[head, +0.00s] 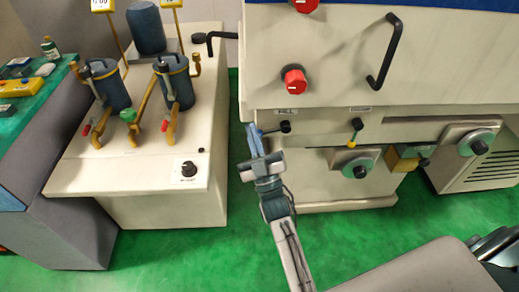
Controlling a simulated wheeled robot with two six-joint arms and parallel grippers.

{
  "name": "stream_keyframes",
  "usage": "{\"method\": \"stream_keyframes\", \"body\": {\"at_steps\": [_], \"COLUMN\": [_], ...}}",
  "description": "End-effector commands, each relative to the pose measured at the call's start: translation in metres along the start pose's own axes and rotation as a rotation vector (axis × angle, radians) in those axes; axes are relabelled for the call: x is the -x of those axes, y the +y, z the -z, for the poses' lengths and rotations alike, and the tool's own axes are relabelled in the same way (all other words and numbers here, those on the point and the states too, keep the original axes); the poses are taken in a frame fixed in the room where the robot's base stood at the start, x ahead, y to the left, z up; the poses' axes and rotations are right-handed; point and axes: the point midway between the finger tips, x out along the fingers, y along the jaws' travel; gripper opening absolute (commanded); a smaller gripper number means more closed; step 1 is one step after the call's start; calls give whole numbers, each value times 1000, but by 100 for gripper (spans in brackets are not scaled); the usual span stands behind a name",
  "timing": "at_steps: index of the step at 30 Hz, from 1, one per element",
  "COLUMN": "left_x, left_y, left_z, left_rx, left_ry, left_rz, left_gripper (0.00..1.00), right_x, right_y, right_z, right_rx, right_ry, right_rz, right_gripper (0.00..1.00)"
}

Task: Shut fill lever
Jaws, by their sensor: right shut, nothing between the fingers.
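The fill lever (285,127) is on the cream machine front, under a small label that reads FILL. Its dark knob end shows, with a short dark rod running left toward my gripper. My right gripper (254,138) is at the left edge of the machine front, just left of the lever. Its bluish fingers are together with nothing between them, pointing up and away. Whether the fingers touch the lever rod cannot be told. My left gripper is not in view.
Another lever with a yellow tip (352,143) sits right of the fill lever. Red knobs (295,81) and a black handle (386,52) are above. Grey-green dials (357,167) are below. A cream unit with blue filter canisters (178,84) stands left. Green floor (190,255) is open in front.

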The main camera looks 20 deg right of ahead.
Motion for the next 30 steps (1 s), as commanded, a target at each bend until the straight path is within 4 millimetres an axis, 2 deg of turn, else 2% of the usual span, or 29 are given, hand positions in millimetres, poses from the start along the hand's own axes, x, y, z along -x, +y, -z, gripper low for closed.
{"method": "stream_keyframes", "body": {"at_steps": [1, 3, 9, 30], "left_x": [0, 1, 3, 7], "left_y": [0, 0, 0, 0], "left_z": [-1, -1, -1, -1], "left_rx": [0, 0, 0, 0], "left_ry": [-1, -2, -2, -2], "left_rz": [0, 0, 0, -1], "left_gripper": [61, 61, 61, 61], "right_x": [6, 10, 15, 19], "right_y": [-1, -1, 0, 0], "right_z": [-11, -21, -36, -40], "right_rx": [0, 1, 0, 39], "right_ry": [-3, -3, -1, -1], "right_rz": [7, 6, 2, 42], "right_gripper": [0, 0, 0, 0]}}
